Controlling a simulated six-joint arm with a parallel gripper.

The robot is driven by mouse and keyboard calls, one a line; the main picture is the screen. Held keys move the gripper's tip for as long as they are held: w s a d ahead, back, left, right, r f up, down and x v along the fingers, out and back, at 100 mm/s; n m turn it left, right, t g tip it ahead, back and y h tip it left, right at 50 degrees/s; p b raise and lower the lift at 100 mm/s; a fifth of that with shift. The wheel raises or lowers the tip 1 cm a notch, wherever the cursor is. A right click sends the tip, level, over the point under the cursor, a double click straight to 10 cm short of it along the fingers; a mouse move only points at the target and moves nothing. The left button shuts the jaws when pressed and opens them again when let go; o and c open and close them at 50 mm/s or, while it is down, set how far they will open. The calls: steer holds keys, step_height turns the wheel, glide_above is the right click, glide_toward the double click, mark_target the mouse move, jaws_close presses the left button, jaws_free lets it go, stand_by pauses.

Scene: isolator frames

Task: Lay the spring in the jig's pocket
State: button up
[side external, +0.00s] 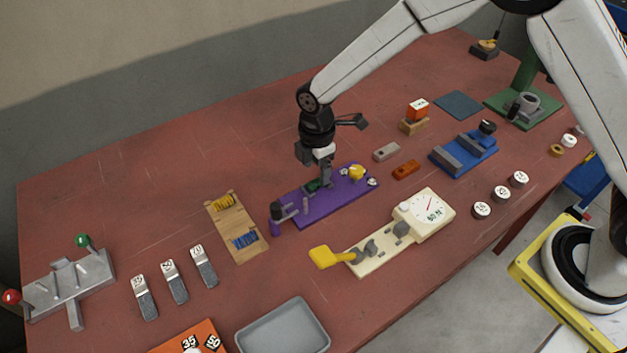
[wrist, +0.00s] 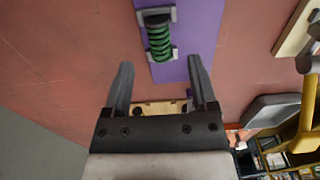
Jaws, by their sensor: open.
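The green spring (wrist: 160,42) lies on the purple jig (wrist: 204,25), between two grey end brackets; its top end looks dark in the wrist view. The spring also shows as a small dark green piece (side external: 312,186) on the jig (side external: 338,203) in the side view, partly hidden by a finger. My gripper (wrist: 160,64) is open, its fingers apart on either side of the spring's line, with nothing seen held. In the side view my gripper (side external: 325,184) points down just over the jig, close beside the spring. I cannot tell whether a finger touches it.
A wooden rack (side external: 239,229) with yellow and blue springs stands left of the jig. A yellow knob (side external: 356,172) and a dark clamp (side external: 278,212) sit on the jig. A dial gauge (side external: 428,212) is in front, a grey tray (side external: 284,326) nearer.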

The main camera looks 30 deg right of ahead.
mark_target(317, 181)
steer(key=shift+r, duration=1.9)
steer(key=s+d+r+m+t, duration=0.1)
steer(key=s+d+r+m, duration=0.1)
steer(key=s+d+m, duration=0.6)
steer(key=s+d+r+m+t, duration=0.1)
steer(key=s+d+r+m, duration=0.2)
steer(key=s+d+m, duration=0.5)
steer(key=shift+s+d+r+m+t, duration=0.15)
steer(key=shift+s+d+m+t, duration=0.2)
steer(key=shift+d+m, duration=0.55)
